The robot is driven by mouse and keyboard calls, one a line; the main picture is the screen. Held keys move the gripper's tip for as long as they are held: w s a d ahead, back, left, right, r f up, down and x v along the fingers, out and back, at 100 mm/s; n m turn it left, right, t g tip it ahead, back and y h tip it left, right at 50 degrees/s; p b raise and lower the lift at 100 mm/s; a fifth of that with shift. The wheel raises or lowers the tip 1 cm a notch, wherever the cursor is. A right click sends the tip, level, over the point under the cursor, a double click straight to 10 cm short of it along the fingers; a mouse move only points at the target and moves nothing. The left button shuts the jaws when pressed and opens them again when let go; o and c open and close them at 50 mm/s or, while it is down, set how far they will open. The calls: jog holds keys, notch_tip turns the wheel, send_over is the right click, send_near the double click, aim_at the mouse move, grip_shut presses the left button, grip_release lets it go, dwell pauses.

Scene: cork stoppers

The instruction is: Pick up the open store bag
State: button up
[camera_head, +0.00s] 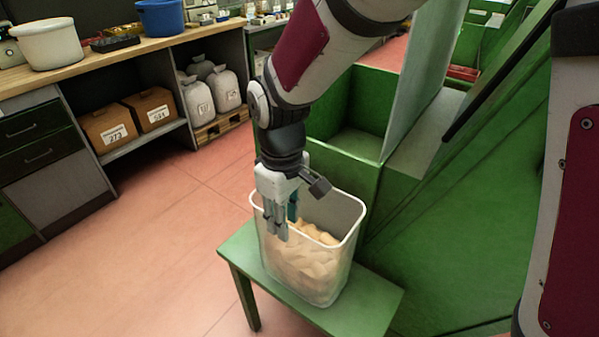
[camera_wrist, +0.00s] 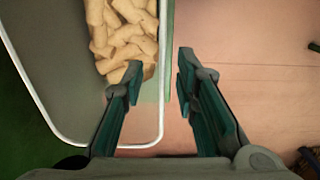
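An open, translucent bin-like container (camera_head: 330,285) with a white rim stands upright on a small green stool. It holds many tan cork stoppers (camera_head: 305,262); they also show in the wrist view (camera_wrist: 125,35). I see nothing else that looks like an open bag; I cannot tell if this container is the store bag. My gripper (camera_head: 281,222) points down at the container's left rim. In the wrist view my gripper (camera_wrist: 160,72) is open and empty, with one finger over the inside and the other outside, the rim (camera_wrist: 162,110) between them. Whether a finger touches the wall is unclear.
The green stool (camera_head: 365,312) has little free top around the container. A green machine or bin (camera_head: 345,165) stands close behind and to the right. Grey closed bags (camera_head: 224,90) and brown boxes (camera_head: 105,127) sit under the bench at left. The reddish floor (camera_head: 150,250) is clear.

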notch_tip(320, 180, down, 6)
jog(key=b, duration=0.1)
jog(key=shift+f, duration=0.25)
jog(key=shift+s, duration=0.1)
grip_shut()
